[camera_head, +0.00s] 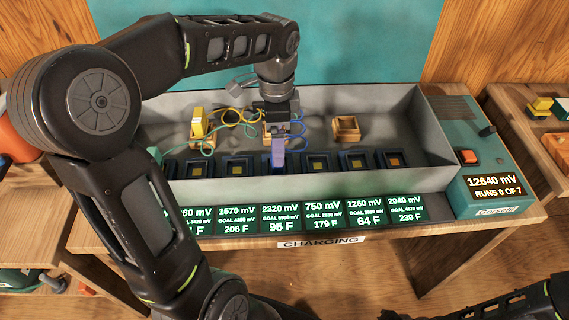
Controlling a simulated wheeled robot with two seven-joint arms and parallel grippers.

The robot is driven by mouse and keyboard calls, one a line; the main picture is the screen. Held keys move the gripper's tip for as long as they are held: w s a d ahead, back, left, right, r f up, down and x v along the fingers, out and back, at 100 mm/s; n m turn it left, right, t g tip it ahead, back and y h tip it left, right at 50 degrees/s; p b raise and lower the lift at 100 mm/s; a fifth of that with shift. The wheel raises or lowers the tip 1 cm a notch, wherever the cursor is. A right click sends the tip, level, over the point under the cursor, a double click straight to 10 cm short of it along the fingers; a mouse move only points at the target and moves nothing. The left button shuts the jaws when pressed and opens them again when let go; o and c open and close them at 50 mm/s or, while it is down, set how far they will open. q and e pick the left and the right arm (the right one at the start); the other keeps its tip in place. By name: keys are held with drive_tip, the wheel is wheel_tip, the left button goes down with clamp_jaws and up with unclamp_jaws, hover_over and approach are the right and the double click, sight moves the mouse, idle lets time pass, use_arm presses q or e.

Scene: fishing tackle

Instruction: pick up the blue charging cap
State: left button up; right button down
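The blue charging cap (278,150) is a small upright blue-violet piece near the middle of the grey charging tray (400,178). A blue cable runs beside it on the right. My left gripper (279,133) points down from above, its small dark fingers at the cap's top. It looks shut on the cap, though the fingertips are partly hidden. The cap's lower end overlaps the row of dark slots in this view; I cannot tell its height above them. A wooden holder (268,133) sits just behind. Only part of my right arm shows at the bottom right; its gripper is not clear.
A yellow cap (199,121) stands in a wooden holder at the left; an empty-looking holder (346,128) is at the right. Yellow and green cables lie in the tray. Readout screens line the front. A teal control box (487,150) stands at the right.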

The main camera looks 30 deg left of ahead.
use_arm(q)
drive_tip(key=shift+d, duration=0.15)
drive_tip(key=shift+f, duration=1.25)
drive_tip(key=shift+f+p, duration=0.6)
drive_tip(key=shift+f, duration=2)
drive_tip(key=c, duration=1.7)
